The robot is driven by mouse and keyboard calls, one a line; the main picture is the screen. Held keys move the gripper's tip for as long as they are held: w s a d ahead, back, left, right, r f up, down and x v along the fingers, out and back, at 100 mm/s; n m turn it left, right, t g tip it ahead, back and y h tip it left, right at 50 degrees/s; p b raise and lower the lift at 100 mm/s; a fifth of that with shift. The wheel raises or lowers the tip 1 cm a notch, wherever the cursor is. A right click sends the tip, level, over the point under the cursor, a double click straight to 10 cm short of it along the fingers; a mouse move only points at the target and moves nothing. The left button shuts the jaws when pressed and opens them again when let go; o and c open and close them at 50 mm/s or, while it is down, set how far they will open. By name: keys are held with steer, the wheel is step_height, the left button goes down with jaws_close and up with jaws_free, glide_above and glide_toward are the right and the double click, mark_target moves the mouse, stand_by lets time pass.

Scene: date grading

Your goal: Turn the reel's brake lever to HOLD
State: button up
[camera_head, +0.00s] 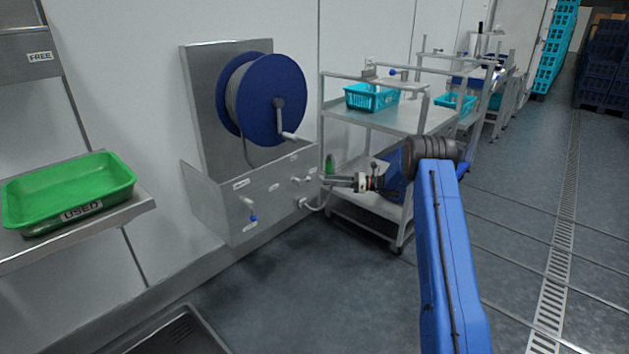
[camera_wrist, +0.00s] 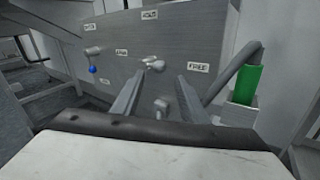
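The hose reel (camera_head: 262,100), with blue discs, is mounted above a grey metal panel (camera_head: 222,200). A small metal lever (camera_wrist: 153,63) sits mid-panel among white labels and appears to be the brake lever. A label above it (camera_wrist: 149,15) is too small to read surely; the one on its right (camera_wrist: 198,68) seems to read FREE. The lever also shows in the head view (camera_head: 297,180). My gripper (camera_wrist: 160,78) is open and empty, its fingers pointing at the panel. The lever shows just beyond the fingertips, apparently untouched. In the head view my gripper (camera_head: 323,181) is close to the panel's right end.
A blue-knobbed valve handle (camera_wrist: 92,62) is on the panel's left, and a hose fitting (camera_wrist: 160,104) is below the lever. A green object (camera_wrist: 246,82) and hose are at right. A cart (camera_head: 400,118) with a teal basket (camera_head: 371,98) stands close behind my gripper.

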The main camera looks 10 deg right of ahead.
steer(key=x, duration=0.7)
steer(key=shift+a, duration=0.2)
steer(key=shift+w, duration=0.1)
steer(key=c, duration=1)
